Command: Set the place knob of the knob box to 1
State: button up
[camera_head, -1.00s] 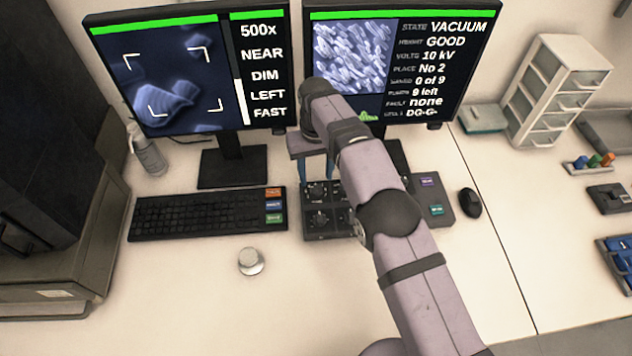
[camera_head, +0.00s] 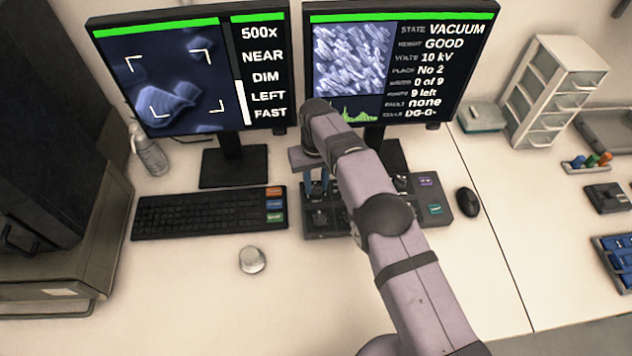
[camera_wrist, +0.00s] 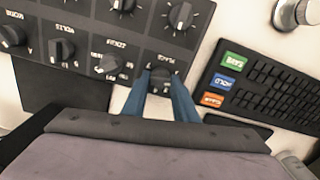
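The knob box (camera_head: 320,222) lies in front of the right monitor, partly hidden by my arm. It also shows, turned around, in the wrist view (camera_wrist: 88,42), with several black knobs. My gripper (camera_wrist: 159,76) points down at the box, its two blue fingers on either side of an end knob (camera_wrist: 161,80) nearest the keyboard. I cannot tell whether the fingers touch the knob. In the head view the gripper (camera_head: 317,188) is low over the box's left back part. The right monitor (camera_head: 437,85) reads PLACE No 2.
The keyboard (camera_head: 200,214) lies left of the box, close to the fingers. A round silver knob (camera_head: 252,261) stands on the table in front. A mouse (camera_head: 467,202) lies to the right. The left monitor (camera_head: 180,75) stands behind the keyboard. The front table is mostly clear.

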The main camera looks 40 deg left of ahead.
aim_at(316, 185)
jog(key=shift+f+n+b, duration=0.2)
jog(key=shift+n+b, duration=0.4)
jog(key=shift+b, duration=0.3)
jog(key=shift+a+r+n+b, duration=0.1)
jog(key=shift+r+n+b, duration=0.1)
jog(key=shift+n, duration=0.6)
jog(key=shift+r+n+b, duration=0.1)
jog(key=shift+n+b, duration=0.05)
jog(key=shift+n, duration=0.65)
jog(key=o, duration=1)
jog(key=shift+o, duration=0.2)
jog(key=shift+f, duration=0.1)
jog(key=shift+r+b, duration=0.35)
jog(key=shift+r, duration=3.35)
